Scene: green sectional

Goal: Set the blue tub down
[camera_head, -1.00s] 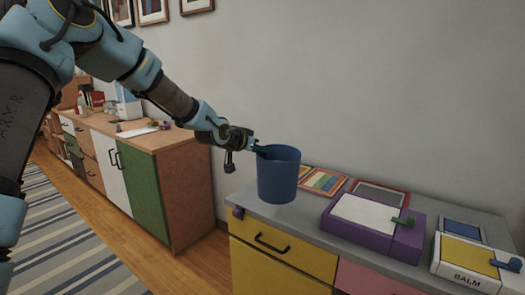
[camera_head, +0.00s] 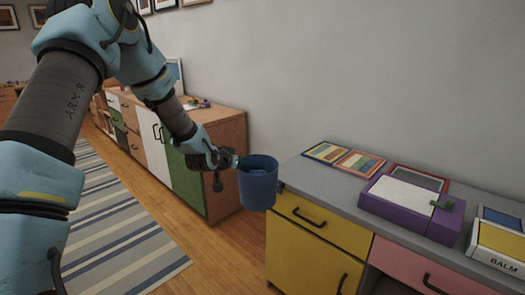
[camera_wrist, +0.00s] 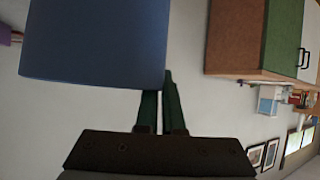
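The blue tub (camera_head: 258,188) is an open-topped cylinder held in the air in the head view, tipped a little so that its inside shows. It hangs in front of the left end of the grey counter, above the floor. My gripper (camera_head: 236,161) is at the tub's left upper rim. In the wrist view the tub (camera_wrist: 95,45) fills the upper left, and my gripper's green fingers (camera_wrist: 160,105) run up to its wall, one partly hidden behind it. The fingers are shut on the wall.
The grey counter (camera_head: 312,176) has bare room at its left end. A wooden cabinet (camera_head: 224,140) stands behind, left, with floor between.

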